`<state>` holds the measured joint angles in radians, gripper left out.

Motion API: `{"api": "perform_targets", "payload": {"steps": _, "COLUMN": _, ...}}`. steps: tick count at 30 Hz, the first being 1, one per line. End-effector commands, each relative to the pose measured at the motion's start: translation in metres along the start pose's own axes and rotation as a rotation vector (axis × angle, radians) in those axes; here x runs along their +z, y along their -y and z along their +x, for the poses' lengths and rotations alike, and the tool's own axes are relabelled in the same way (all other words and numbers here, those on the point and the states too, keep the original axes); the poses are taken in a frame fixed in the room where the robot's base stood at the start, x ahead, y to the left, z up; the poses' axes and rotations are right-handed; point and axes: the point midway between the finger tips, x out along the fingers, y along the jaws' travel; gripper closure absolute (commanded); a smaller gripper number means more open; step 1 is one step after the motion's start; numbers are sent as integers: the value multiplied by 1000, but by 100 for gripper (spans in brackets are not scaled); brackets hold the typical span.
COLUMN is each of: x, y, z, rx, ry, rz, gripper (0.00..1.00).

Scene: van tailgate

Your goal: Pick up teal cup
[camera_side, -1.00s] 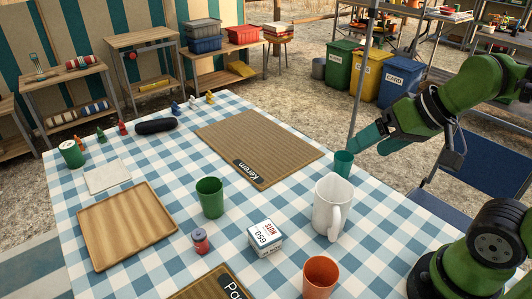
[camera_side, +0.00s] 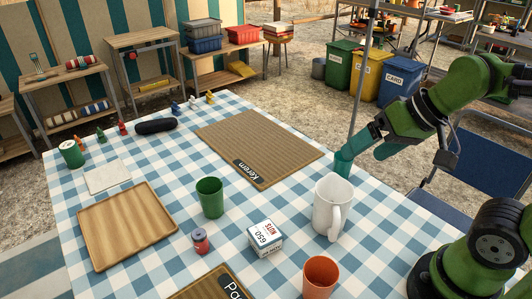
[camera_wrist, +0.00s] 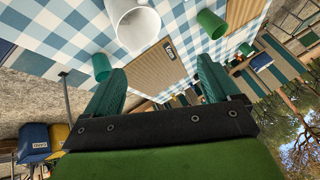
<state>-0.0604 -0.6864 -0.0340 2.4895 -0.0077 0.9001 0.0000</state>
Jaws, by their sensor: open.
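The teal cup (camera_side: 343,165) stands on the checked table near its right edge, beside the tan mat and behind the white jug. My gripper (camera_side: 356,147) points down-left at it, fingertips close to the cup's upper right and partly overlapping it in the side view. In the wrist view the teal cup (camera_wrist: 101,66) shows just left of the left fingertip, not between the fingers. My gripper (camera_wrist: 160,70) is open, with nothing between its fingers. Whether a finger touches the cup cannot be told.
The white jug (camera_side: 331,206) stands in front of the teal cup. The tan mat (camera_side: 255,140) lies to its left. A green cup (camera_side: 210,197), an orange cup (camera_side: 320,277), a small box (camera_side: 265,238) and a wooden tray (camera_side: 127,225) are also on the table. A metal pole (camera_side: 362,80) rises behind.

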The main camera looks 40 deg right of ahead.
Motion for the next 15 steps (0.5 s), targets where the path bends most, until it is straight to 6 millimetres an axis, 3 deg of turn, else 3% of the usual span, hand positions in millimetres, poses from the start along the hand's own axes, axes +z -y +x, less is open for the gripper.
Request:
{"api": "perform_targets", "payload": {"steps": 5, "x": -24, "y": -22, "z": 37, "rx": 102, "ry": 124, "rz": 16, "gripper": 11}}
{"api": "perform_targets", "payload": {"steps": 9, "x": -55, "y": -57, "z": 66, "rx": 266, "ry": 146, "rz": 54, "gripper": 11}}
{"api": "perform_targets", "payload": {"steps": 12, "x": -78, "y": -83, "z": 77, "rx": 383, "ry": 122, "rz": 84, "gripper": 11}}
{"api": "perform_targets", "payload": {"steps": 15, "x": -101, "y": -106, "z": 75, "rx": 470, "ry": 64, "rz": 128, "gripper": 11}}
